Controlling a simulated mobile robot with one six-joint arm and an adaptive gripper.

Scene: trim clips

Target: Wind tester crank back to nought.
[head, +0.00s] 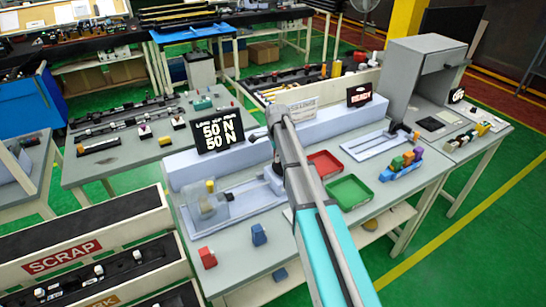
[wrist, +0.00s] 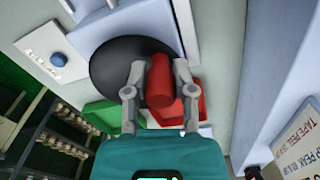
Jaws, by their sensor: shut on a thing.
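In the wrist view my gripper (wrist: 160,78) is shut on the red crank handle (wrist: 160,92), one finger on each side. The handle stands out from a black round crank disc (wrist: 106,68) on the grey tester body. In the head view my arm hides the crank. The tester (head: 215,165) stands on the near bench, with a dark display (head: 217,130) reading 50 N on both lines. A clear guard and a small yellow-topped part (head: 210,186) are on the tester's bed.
A red tray (head: 324,164) and a green tray (head: 349,191) lie right of my arm. A red clip (head: 207,257) and a blue clip (head: 259,235) stand at the bench front. A second machine with a "READY" display (head: 359,95) and a grey cabinet (head: 415,80) are further right.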

